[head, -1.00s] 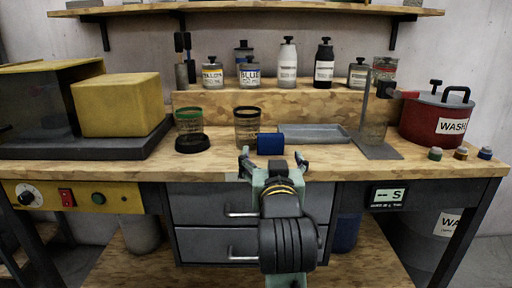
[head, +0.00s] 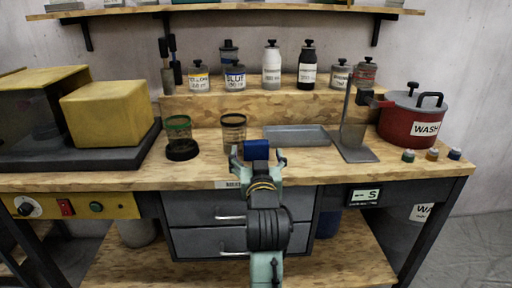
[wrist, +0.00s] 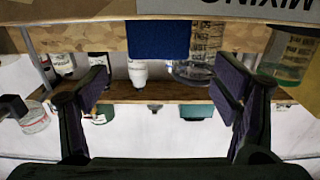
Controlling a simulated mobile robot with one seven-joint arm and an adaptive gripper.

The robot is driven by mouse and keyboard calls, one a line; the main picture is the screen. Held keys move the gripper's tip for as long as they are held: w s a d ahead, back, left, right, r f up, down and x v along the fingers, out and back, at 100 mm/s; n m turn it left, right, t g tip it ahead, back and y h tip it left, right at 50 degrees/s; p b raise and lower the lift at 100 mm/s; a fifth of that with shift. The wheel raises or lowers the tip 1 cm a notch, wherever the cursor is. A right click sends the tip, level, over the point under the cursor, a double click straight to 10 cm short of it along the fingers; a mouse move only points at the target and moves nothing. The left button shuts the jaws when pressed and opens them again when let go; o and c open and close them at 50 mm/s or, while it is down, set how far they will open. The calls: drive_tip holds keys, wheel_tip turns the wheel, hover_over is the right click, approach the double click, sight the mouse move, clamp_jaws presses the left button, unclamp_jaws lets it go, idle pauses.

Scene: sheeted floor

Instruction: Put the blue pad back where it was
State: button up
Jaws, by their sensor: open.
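The blue pad (head: 256,150) stands on the bench top near its front, in front of the tray and right of the cup with the brown rim. My gripper (head: 258,162) is open and empty at the bench's front, with its fingers to either side of the pad's width in the head view. In the upside-down wrist view, the pad (wrist: 160,40) shows between the spread fingers (wrist: 165,85), beyond their tips. I cannot tell the exact gap. The pad's lower edge is partly hidden by the gripper in the head view.
A brown-rimmed cup (head: 233,133) stands close left of the pad; a green-rimmed cup (head: 179,130) is further left. A grey tray (head: 297,135) lies behind to the right. Bottles line the riser.

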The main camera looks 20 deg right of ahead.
sight(256, 145)
drive_tip(key=p+x, duration=0.1)
drive_tip(key=x, duration=0.3)
drive_tip(key=shift+w+d+r, duration=0.1)
drive_tip(key=shift+w+d, duration=0.1)
drive_tip(key=shift+w, duration=0.1)
drive_tip(key=c, duration=1.3)
drive_tip(key=shift+c, duration=0.2)
drive_tip(key=shift+r, duration=0.1)
